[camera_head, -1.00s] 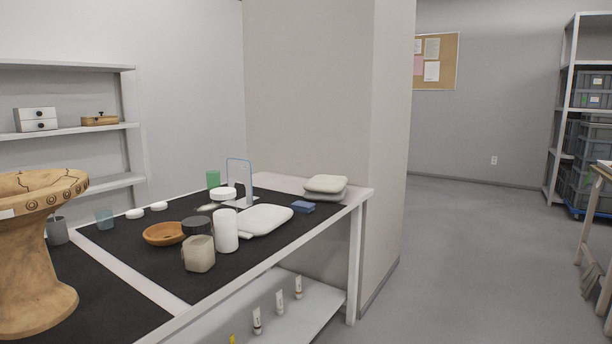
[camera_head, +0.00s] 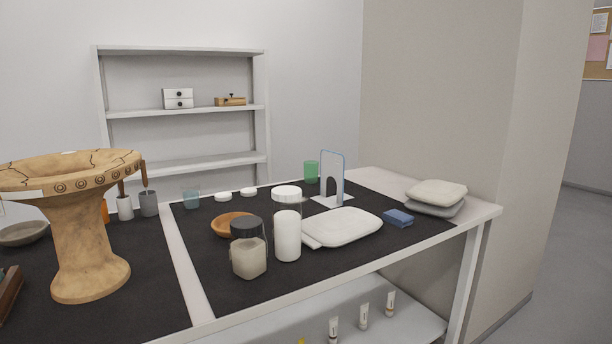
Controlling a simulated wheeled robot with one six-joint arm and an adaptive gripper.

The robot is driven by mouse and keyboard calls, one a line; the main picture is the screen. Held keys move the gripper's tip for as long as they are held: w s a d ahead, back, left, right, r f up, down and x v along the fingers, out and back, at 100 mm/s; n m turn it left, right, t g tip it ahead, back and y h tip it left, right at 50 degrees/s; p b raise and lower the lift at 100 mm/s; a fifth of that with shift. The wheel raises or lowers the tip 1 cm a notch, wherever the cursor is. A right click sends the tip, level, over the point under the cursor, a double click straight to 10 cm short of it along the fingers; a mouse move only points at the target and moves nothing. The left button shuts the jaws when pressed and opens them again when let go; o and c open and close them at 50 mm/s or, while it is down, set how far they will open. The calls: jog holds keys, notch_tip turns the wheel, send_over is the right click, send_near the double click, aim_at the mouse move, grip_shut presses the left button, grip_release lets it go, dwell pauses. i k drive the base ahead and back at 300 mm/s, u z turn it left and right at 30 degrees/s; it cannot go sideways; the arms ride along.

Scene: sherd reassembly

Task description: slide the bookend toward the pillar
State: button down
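The bookend (camera_head: 326,174) is a pale grey upright plate with an arched cut-out and a flat foot. It stands on the black mat near the back right of the table. The pillar (camera_head: 440,100) is the broad beige block behind and to the right of the table. A stretch of table top lies between the bookend and the pillar. My gripper does not show in this view.
A blue sponge (camera_head: 398,218) and stacked pads (camera_head: 436,194) lie to the right.

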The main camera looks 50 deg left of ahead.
aim_at(332, 163)
jog(key=u, duration=0.75)
jog(key=i, duration=0.7)
jog(key=u, duration=0.8)
